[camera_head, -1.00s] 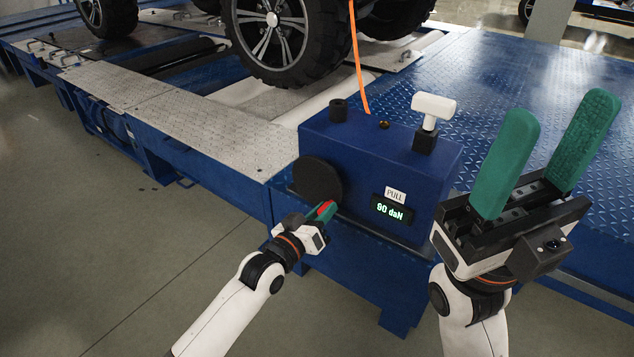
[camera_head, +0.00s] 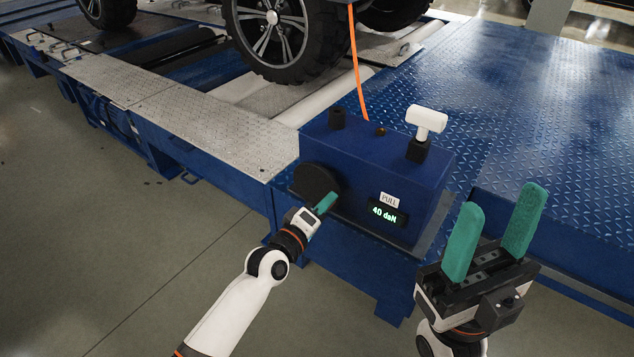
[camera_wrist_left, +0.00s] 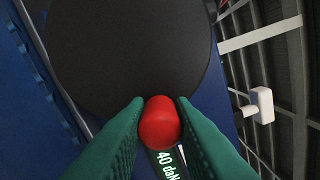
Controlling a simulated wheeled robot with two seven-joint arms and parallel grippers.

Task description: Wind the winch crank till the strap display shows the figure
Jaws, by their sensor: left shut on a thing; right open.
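The blue winch box (camera_head: 350,150) stands on the edge of the blue platform. Its crank is a dark round disc (camera_head: 316,181) on the left side, with a red knob (camera_wrist_left: 160,123) seen in the left wrist view. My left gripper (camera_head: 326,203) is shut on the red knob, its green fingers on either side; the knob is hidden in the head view. The strap display (camera_head: 384,213) under a PULL label (camera_head: 389,199) reads 40 daN. An orange strap (camera_head: 357,70) runs up from the box. My right gripper (camera_head: 492,232) is open and empty, right of the box.
A white T-shaped handle (camera_head: 427,120) and a dark knob (camera_head: 338,118) stand on top of the box. A vehicle wheel (camera_head: 270,35) rests on rollers behind. Blue tread plate (camera_head: 530,110) spreads to the right; the grey floor (camera_head: 90,240) at left is clear.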

